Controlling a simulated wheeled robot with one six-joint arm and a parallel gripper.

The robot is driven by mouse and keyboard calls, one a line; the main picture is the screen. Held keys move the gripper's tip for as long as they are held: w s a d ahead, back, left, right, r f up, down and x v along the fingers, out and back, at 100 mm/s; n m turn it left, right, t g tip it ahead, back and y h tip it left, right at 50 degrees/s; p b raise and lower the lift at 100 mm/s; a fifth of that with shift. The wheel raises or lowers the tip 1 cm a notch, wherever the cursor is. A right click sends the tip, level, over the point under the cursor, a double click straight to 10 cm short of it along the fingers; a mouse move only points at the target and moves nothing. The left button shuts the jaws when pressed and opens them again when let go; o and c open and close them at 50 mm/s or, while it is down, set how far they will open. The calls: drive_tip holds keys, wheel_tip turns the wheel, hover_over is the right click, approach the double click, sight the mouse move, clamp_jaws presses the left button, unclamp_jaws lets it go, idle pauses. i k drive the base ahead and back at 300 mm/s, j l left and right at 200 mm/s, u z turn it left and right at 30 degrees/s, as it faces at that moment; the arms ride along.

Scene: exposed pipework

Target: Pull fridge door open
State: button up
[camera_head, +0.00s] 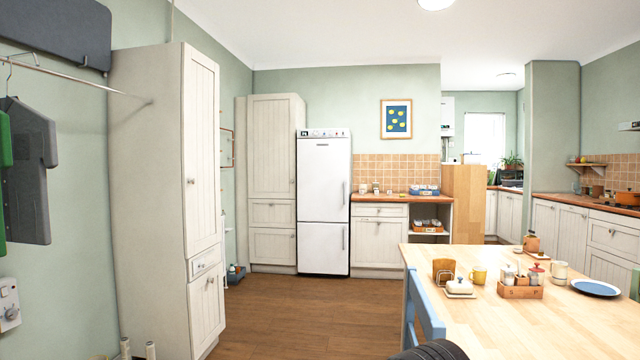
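The white fridge (323,180) stands against the back wall, between a tall pale cabinet and a low counter. It has an upper door and a lower door (323,248), and both look shut. A dark vertical handle (344,193) is on the right side of the upper door, and another (344,238) is on the right side of the lower door. My gripper is not in view. The fridge is across the room, well apart from me.
A wooden table (500,325) with cups, a caddy and a blue plate fills the right front. A blue chair (424,305) stands at its left edge. A tall cabinet (150,200) stands at left. Clear wooden floor (290,315) leads to the fridge.

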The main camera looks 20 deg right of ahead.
sight(323, 164)
drive_tip(key=i+j+u, duration=0.1)
drive_tip(key=i+j, duration=0.45)
drive_tip(key=i+j+z, duration=0.15)
drive_tip(key=i, duration=0.3)
drive_tip(key=i+z, duration=0.2)
drive_tip(key=i, duration=0.2)
drive_tip(key=i+j+z, duration=0.15)
drive_tip(key=i, duration=0.25)
drive_tip(key=i+j+z, duration=0.2)
drive_tip(key=i+j, duration=0.15)
drive_tip(key=i+l+z, duration=0.1)
drive_tip(key=i+z, duration=0.15)
drive_tip(key=i, duration=0.6)
drive_tip(key=i+j+z, duration=0.1)
drive_tip(key=i+z, duration=0.15)
drive_tip(key=i, duration=0.65)
drive_tip(key=i+l+u, duration=0.1)
drive_tip(key=i, duration=1.55)
